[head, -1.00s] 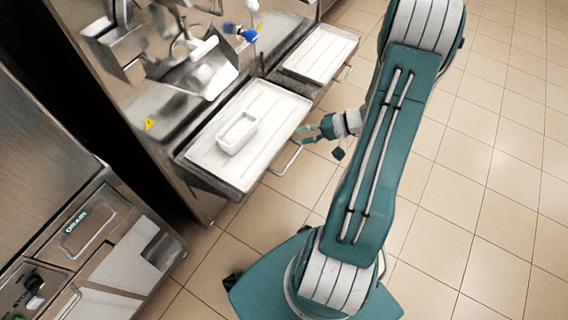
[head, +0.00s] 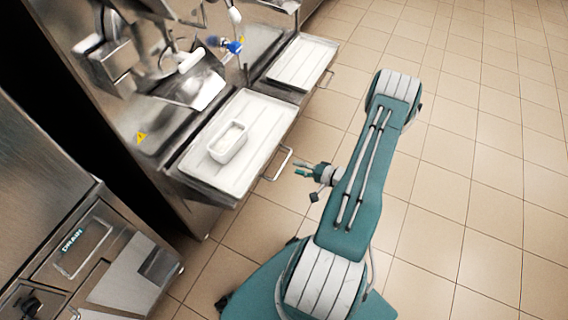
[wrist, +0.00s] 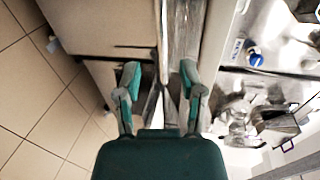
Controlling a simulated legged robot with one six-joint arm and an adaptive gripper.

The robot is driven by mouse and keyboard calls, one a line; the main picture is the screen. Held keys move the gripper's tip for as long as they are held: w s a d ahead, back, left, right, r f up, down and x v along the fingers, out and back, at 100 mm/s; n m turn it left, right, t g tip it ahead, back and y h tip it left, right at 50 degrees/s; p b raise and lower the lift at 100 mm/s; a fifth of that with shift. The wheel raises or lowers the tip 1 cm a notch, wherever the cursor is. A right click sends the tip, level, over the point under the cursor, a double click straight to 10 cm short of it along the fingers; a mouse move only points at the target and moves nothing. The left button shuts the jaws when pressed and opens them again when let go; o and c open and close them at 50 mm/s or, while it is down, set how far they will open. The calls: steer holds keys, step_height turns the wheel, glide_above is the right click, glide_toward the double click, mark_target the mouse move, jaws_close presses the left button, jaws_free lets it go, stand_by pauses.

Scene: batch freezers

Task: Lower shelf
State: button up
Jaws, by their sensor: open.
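A steel shelf (head: 206,191) juts from the front of the nearer freezer, level, with a white tray (head: 258,120) on it. A small white container (head: 229,142) sits on the tray. A looped metal handle (head: 284,162) sticks out from the shelf's front side. My gripper (head: 299,169) is open and empty just to the right of this handle, apart from it in the head view. In the wrist view my fingers (wrist: 161,85) are spread, with a steel edge running between and beyond them; I cannot tell whether they touch it.
A second shelf with a white tray (head: 301,62) and its own handle (head: 325,79) stands farther back. A blue knob (head: 234,47) is on the freezer above. A steel machine (head: 90,240) stands at the lower left. The tiled floor (head: 470,170) at right is clear.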

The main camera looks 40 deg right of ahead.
mark_target(283, 164)
steer(key=x, duration=0.6)
steer(key=shift+s+a+r, duration=0.1)
steer(key=shift+a, duration=0.15)
steer(key=shift+d, duration=0.1)
jaws_close()
